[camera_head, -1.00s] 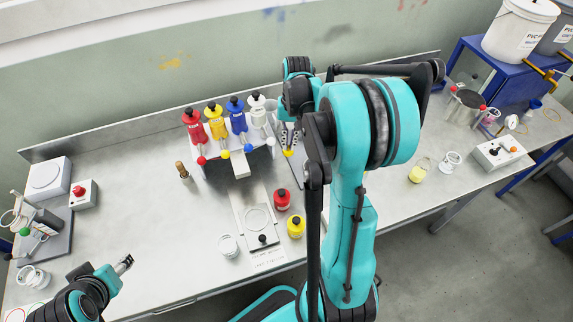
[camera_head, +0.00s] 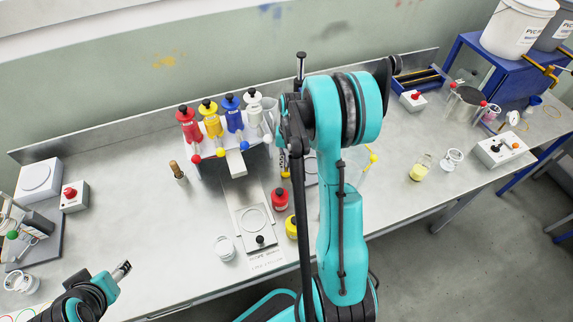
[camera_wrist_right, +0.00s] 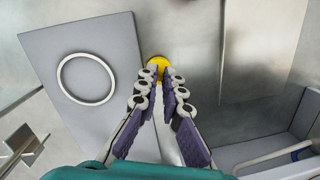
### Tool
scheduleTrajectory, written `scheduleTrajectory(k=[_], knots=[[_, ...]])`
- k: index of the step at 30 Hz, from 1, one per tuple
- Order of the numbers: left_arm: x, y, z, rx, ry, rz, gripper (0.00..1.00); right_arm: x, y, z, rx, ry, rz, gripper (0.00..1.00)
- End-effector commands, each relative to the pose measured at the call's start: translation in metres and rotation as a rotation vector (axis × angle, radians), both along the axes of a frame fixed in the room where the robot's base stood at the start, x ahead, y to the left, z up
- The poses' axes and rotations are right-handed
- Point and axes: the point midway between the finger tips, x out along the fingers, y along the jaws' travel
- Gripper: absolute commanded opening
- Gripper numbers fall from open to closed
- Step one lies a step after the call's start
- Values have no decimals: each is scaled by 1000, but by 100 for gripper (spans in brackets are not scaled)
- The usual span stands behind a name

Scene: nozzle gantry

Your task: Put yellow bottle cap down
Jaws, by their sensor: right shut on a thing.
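The yellow bottle cap (camera_wrist_right: 158,64) is between the fingertips of my right gripper (camera_wrist_right: 160,75) in the right wrist view. The gripper is shut on it, and the fingers hide part of it. In the head view, my right gripper (camera_head: 284,165) is largely behind my own arm, with a bit of yellow at its tip. It is to the right of the dispenser stand and above the red jar in the picture. Whether the cap touches the surface below, I cannot tell. My left gripper (camera_head: 122,270) is at lower left, apart from objects; its finger gap is unclear.
A grey board with a white ring (camera_wrist_right: 86,78) lies left of the cap in the wrist view. Red (camera_head: 280,199) and yellow (camera_head: 291,227) jars stand near my right arm. Red, yellow, blue and white bottles (camera_head: 212,118) stand at the back.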

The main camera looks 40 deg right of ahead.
Motion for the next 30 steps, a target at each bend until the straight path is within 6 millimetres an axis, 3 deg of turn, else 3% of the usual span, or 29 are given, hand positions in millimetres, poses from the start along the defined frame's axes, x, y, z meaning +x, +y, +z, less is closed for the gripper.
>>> scheduleTrajectory(k=[9,10,12,23,26,30], knots=[[0,0,-9,0,0,0,53,0,0,-8,0,0,0,0],[0,0,-7,0,0,0,53,0,0,-7,0,0,0,15],[0,0,-7,0,0,0,53,0,0,-6,0,0,0,28],[0,0,-2,0,0,0,53,0,0,-2,0,0,0,28],[0,0,4,0,0,0,53,0,-1,9,0,0,0,28],[0,0,12,0,0,0,53,1,-4,39,0,0,-1,28]])
